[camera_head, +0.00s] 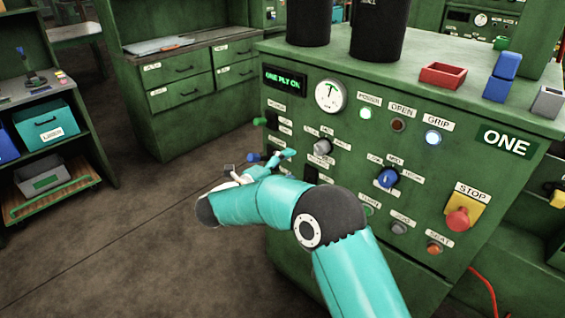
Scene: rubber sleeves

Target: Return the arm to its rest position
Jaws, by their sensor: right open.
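My right arm, teal with dark joints, reaches in from the bottom right and bends left in front of the green machine (460,115). My right gripper (278,162) is small in the picture, just in front of the machine's lower left panel, beside a blue-tipped lever. It is open, and I see nothing held in it. Whether it touches the panel I cannot tell. My arm hides part of the lower panel. My left gripper is not in view.
The panel display (285,80) reads "ONE PLY ON". A red stop button (457,219) and knobs stick out at right. Open floor (150,235) lies left, before drawers (182,92) and shelves.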

